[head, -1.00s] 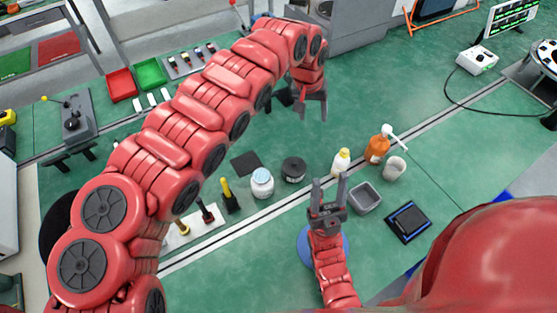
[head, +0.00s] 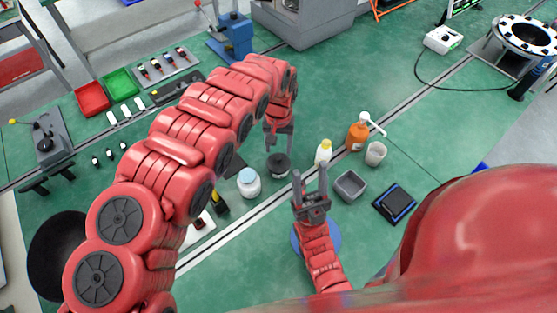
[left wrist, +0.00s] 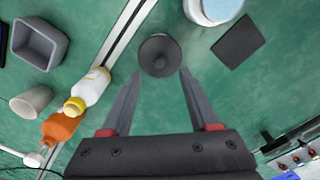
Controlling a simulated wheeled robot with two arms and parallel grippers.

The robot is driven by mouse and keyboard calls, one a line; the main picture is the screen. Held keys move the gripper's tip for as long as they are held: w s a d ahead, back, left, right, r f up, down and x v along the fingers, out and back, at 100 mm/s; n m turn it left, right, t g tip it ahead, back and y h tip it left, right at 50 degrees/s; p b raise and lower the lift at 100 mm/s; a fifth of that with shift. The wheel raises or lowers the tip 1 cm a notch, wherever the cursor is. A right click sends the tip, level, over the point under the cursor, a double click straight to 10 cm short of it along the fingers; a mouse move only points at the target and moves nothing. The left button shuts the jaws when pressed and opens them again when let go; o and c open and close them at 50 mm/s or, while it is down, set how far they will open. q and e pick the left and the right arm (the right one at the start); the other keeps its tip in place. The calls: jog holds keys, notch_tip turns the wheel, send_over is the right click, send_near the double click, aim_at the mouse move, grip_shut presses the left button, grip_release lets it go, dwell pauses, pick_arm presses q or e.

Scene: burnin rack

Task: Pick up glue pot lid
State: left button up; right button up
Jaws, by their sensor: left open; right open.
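The glue pot lid (head: 278,160) is a dark round disc with a small knob on top. It seems to sit on a short dark pot (head: 278,171). In the left wrist view the lid (left wrist: 160,55) lies just beyond and between the fingertips. My left gripper (head: 277,147) is open and empty, its fingers pointing down close to the lid; it also shows in the left wrist view (left wrist: 159,74). I cannot tell the exact height gap. My right gripper (head: 309,172) is open and empty at the front, to the right of the pot.
A white jar with a pale blue lid (head: 249,184) stands left of the pot, near a black square pad (left wrist: 240,42). To the right are a yellow-capped bottle (head: 323,153), an orange pump bottle (head: 357,135), a cup (head: 375,154) and a grey bin (head: 350,186).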

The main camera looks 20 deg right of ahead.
aim_at(278, 158)
pick_arm(q)
jog(key=shift+f+p, duration=0.7)
jog(key=shift+f, duration=0.2)
notch_tip(278, 158, down, 2)
jog(key=shift+p, duration=0.4)
jog(key=shift+f, duration=0.95)
grip_shut()
